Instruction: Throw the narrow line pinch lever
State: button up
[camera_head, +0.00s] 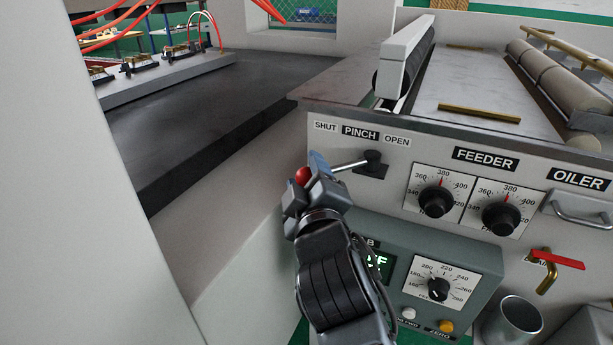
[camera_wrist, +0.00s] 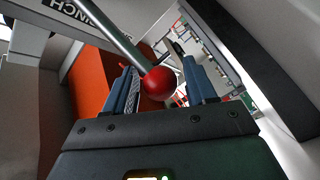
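The pinch lever (camera_head: 348,164) is a bright metal rod with a red ball knob (camera_head: 303,175). It comes out of a black pivot on the machine's front face and points left, to the SHUT side of the label row. My gripper (camera_head: 318,178) is at the knob end of the lever. In the wrist view the red knob (camera_wrist: 159,82) lies between the two blue fingers of my gripper (camera_wrist: 160,88), with a small gap showing on each side. The gripper is open. In the head view a finger hides part of the rod near the knob.
SHUT, PINCH and OPEN labels (camera_head: 360,133) sit above the lever. Feeder dials (camera_head: 437,200) are to its right. A green-grey control box (camera_head: 455,262) is below, close to my arm. A metal cup (camera_head: 515,322) and a red-handled valve (camera_head: 556,259) are at lower right.

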grip_shut()
dwell(0.3)
jog(key=shift+s, duration=0.1)
